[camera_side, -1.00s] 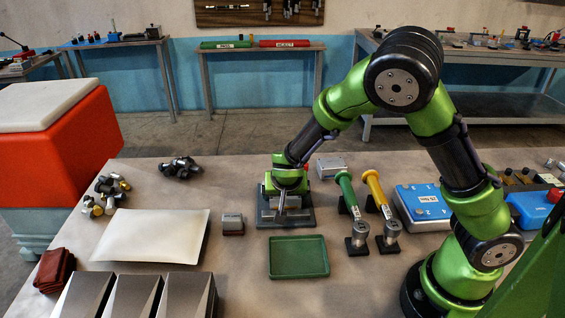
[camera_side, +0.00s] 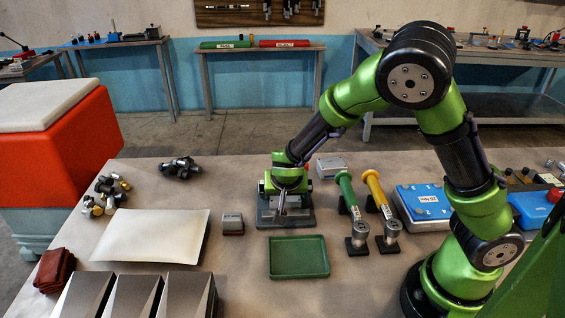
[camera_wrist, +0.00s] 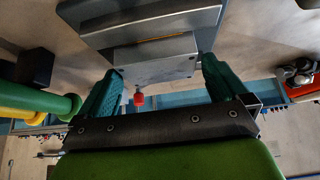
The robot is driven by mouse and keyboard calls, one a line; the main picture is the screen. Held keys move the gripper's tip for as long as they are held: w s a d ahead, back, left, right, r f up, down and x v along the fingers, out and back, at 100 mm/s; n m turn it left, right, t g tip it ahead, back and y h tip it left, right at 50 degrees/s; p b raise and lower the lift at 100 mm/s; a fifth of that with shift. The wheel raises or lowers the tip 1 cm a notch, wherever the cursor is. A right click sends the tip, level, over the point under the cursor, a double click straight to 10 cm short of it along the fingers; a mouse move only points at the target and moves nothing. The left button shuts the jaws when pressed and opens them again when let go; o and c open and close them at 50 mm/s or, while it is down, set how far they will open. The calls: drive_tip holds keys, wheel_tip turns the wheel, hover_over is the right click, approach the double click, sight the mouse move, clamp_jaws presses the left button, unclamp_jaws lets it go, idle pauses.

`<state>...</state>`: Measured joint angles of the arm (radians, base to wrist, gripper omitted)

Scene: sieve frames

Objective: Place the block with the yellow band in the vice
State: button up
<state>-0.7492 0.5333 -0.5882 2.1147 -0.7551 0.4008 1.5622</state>
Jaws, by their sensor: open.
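The grey vice (camera_side: 300,217) stands on the table behind the green tray. My gripper (camera_side: 282,203) is low over it and hides much of its jaws. In the wrist view my gripper (camera_wrist: 160,76) is open, with one teal finger on each side of a grey metal block (camera_wrist: 155,62). A thin yellow strip (camera_wrist: 165,38) shows along the block's upper edge, against a wider grey piece that looks like part of the vice. The block appears to be at the vice jaws; how deep it sits is hidden.
The green tray (camera_side: 298,273) lies in front of the vice. A small grey block on a brown base (camera_side: 232,223) stands to its left. Green (camera_side: 346,188) and yellow (camera_side: 376,188) handled tools stand to its right. A pale sheet (camera_side: 150,236) lies at left.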

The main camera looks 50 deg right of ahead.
drive_tip(key=s+a+r+n+t+y, duration=0.2)
drive_tip(key=s+r+n+y, duration=0.3)
drive_tip(key=s+r, duration=1.3)
wheel_tip(320, 180, up, 3)
drive_tip(key=shift+s+a+f+t+y, duration=0.15)
drive_tip(key=shift+a+t+y, duration=0.15)
drive_tip(key=shift+y, duration=0.6)
